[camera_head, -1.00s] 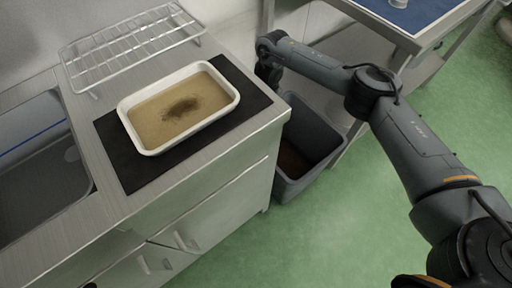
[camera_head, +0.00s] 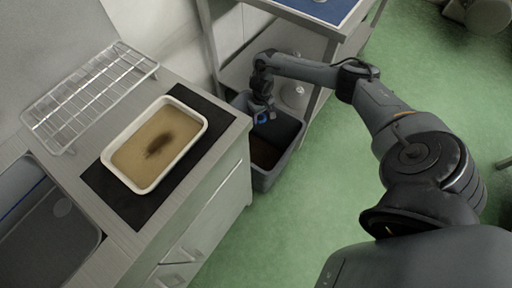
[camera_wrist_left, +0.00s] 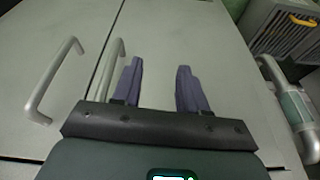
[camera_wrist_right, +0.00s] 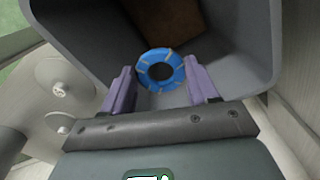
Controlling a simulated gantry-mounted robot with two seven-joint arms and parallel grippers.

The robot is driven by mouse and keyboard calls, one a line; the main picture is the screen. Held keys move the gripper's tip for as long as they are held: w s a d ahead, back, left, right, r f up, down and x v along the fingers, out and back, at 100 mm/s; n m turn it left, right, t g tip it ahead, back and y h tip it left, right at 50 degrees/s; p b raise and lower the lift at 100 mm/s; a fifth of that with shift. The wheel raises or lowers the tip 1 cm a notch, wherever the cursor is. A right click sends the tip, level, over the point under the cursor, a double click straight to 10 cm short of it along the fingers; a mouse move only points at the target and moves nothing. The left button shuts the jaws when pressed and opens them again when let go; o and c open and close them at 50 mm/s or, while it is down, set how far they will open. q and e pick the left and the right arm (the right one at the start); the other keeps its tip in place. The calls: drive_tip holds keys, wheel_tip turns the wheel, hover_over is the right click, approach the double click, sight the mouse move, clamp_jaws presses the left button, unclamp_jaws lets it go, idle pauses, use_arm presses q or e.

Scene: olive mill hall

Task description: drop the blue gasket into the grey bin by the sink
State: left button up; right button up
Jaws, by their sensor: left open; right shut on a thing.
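The blue gasket (camera_wrist_right: 160,55) is a blue ring with pale marks, held between the purple fingertips of my right gripper (camera_wrist_right: 162,85). In the head view the gasket (camera_head: 262,117) is a small blue spot below my right gripper (camera_head: 261,108), over the opening of the grey bin. The grey bin (camera_head: 264,178) stands on the floor beside the sink counter. In the right wrist view its grey inner wall (camera_wrist_right: 240,50) surrounds the gasket, with a brown patch at the bottom. My left gripper (camera_wrist_left: 160,88) is open and empty, facing pale cabinet doors.
The counter (camera_head: 205,190) holds a white tray (camera_head: 147,187) of brownish liquid on a black mat (camera_head: 100,180), and a wire rack (camera_head: 85,100). The sink (camera_head: 50,240) is at the lower left. A steel table with shelves (camera_head: 235,75) stands behind the bin. Green floor lies open at right.

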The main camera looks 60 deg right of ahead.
wheel_tip(320, 180, down, 6)
drive_tip(key=b, duration=0.7)
drive_tip(key=shift+r, duration=0.15)
drive_tip(key=o, duration=1.1)
drive_tip(key=shift+r, duration=0.1)
wheel_tip(320, 180, up, 11)
drive_tip(key=p, duration=0.7)
